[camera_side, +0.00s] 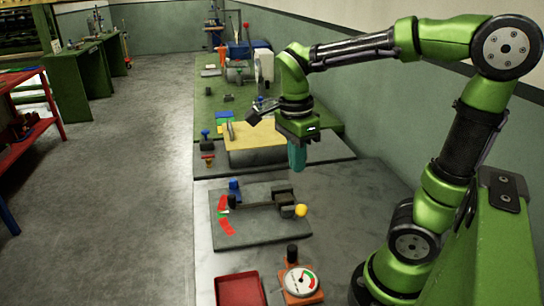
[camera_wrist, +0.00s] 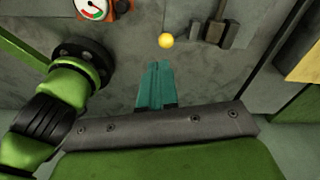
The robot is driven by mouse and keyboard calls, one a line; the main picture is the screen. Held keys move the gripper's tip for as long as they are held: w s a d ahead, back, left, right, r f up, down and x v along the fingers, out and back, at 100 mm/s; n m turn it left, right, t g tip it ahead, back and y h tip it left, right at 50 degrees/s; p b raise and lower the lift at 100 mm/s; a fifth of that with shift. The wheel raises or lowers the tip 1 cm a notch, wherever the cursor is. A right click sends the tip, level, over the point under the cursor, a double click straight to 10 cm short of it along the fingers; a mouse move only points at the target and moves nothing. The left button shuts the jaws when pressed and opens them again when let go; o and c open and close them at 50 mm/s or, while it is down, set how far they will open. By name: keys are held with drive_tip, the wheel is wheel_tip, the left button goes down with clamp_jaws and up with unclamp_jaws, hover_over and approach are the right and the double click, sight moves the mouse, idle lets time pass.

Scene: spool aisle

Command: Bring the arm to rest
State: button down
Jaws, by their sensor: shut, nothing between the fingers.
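My gripper (camera_side: 296,158) hangs from my green arm, pointing down in the side view, above the bench near the edge of the dark board. Its teal fingers are shut together and hold nothing. In the wrist view the teal fingers (camera_wrist: 156,86) show closed at the middle, over bare grey surface. The fingertips look apart from the bench and from everything on it.
A grey plate carries a device with a yellow ball (camera_side: 301,210), also in the wrist view (camera_wrist: 166,40). A dial gauge (camera_side: 299,281) and a red tray (camera_side: 240,289) sit in front. A tan block (camera_side: 240,137) stands behind. Bare bench lies right of the plate.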

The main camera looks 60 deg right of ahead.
drive_tip(key=s+a+r+n+t+y, duration=0.2)
drive_tip(key=a+n+t, duration=0.5)
drive_tip(key=n, duration=1.2)
drive_tip(key=shift+a+n+t+y, duration=0.3)
drive_tip(key=shift+a+n, duration=0.1)
drive_tip(key=shift+a, duration=0.2)
drive_tip(key=shift+s, duration=0.1)
